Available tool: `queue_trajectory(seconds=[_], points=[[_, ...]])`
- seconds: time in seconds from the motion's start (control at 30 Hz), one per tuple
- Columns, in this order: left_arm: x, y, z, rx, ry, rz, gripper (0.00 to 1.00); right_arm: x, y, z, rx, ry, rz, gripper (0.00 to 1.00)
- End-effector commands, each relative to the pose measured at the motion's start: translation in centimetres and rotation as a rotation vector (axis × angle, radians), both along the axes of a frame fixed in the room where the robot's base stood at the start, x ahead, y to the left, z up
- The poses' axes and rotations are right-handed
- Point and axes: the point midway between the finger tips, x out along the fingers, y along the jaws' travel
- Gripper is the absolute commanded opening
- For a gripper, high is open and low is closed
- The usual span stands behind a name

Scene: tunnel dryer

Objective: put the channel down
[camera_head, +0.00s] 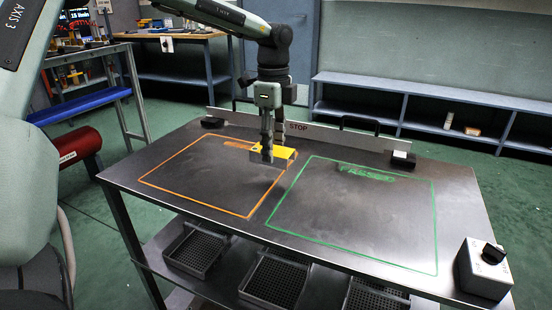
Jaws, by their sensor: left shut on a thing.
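The channel (286,153) is a short yellow piece. My left gripper (267,156) comes down from above and is shut on it. The channel shows over the dark metal table (330,215), near the gap between an orange outlined square (194,206) and a green outlined square (300,241). A shadow lies on the table below it, so it appears a little above the surface. The fingers hide part of the channel. My right gripper does not show.
A low rail marked STOP (330,137) runs along the table's back edge. A switch box (483,268) stands at the front right corner. Black mesh trays (275,281) sit on the shelf below. Both outlined squares look empty.

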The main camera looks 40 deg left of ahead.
Motion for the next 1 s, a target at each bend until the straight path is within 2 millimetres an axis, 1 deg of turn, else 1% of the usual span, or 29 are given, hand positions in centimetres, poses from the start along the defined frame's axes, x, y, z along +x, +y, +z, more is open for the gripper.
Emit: queue_trajectory(seconds=[0.03,0.17,0.3,0.43,0.53,0.8,0.83,0.97,1.0], points=[[0.4,-0.2,-0.2,0.000,0.000,0.000,0.04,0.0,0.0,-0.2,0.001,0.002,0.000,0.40],[0.6,-0.2,-0.8,-0.002,0.000,0.000,0.04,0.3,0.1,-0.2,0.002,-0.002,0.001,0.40],[0.5,-0.2,-2.6,-0.004,0.002,0.000,0.04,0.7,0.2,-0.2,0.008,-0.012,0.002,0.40],[0.5,-0.2,-4.2,-0.002,0.001,0.001,0.04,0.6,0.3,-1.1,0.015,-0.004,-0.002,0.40],[0.6,-0.2,-4.3,-0.001,-0.003,0.000,0.04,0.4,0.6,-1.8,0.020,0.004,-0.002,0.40],[0.5,-0.2,-4.5,-0.001,-0.002,0.000,0.04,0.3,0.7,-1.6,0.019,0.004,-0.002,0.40],[0.5,-0.2,-4.5,-0.001,-0.001,0.000,0.46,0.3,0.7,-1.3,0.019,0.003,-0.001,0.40],[0.5,-0.2,-4.4,-0.001,-0.001,0.000,0.62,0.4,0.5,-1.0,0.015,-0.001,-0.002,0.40],[0.5,-0.2,-4.4,-0.001,-0.001,0.000,0.63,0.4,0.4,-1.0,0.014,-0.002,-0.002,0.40]])
